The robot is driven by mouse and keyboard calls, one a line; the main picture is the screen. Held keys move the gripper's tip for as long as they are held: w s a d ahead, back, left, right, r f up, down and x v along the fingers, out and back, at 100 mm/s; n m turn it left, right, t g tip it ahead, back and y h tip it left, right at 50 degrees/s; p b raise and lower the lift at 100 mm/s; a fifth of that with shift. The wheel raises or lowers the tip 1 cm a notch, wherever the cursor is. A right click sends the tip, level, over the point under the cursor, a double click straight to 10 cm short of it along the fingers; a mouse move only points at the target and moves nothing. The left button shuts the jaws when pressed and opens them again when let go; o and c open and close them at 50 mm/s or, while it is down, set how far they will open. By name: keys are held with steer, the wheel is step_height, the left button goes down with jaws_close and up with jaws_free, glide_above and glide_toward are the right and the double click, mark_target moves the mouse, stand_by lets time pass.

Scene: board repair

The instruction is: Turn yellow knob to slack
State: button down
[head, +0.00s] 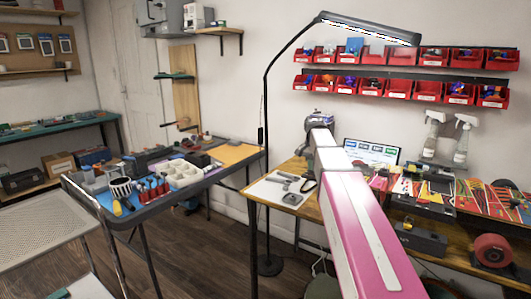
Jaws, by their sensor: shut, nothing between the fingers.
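I cannot make out a yellow knob in the head view. My pink and white arm reaches from the bottom right up toward the back workbench (258,190) and covers part of it. The grey rounded far end of my arm shows above the bench, but no gripper fingers can be seen there. What lies behind the arm is hidden.
A tool table (143,212) with screwdrivers and a white organizer (184,172) stands at left. A black lamp (266,120) rises between the benches. A white mat (280,192) lies on the back bench. Red bins (398,88) line the wall. A dark red spool (493,250) sits at right.

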steer(key=shift+w+a+f, duration=0.5)
steer(key=shift+w+a, duration=0.2)
steer(key=shift+a, duration=0.2)
steer(key=shift+w+a, duration=0.1)
steer(key=shift+a, duration=0.1)
steer(key=shift+s+a, duration=0.2)
steer(key=shift+s, duration=0.15)
steer(key=shift+w+a+r, duration=0.15)
steer(key=shift+a+r, duration=0.05)
steer(key=shift+r, duration=0.55)
steer(key=shift+d+r, duration=0.15)
steer(key=shift+r, duration=1)
steer(key=shift+d+r, duration=0.15)
steer(key=shift+r, duration=0.95)
steer(key=shift+d, duration=0.1)
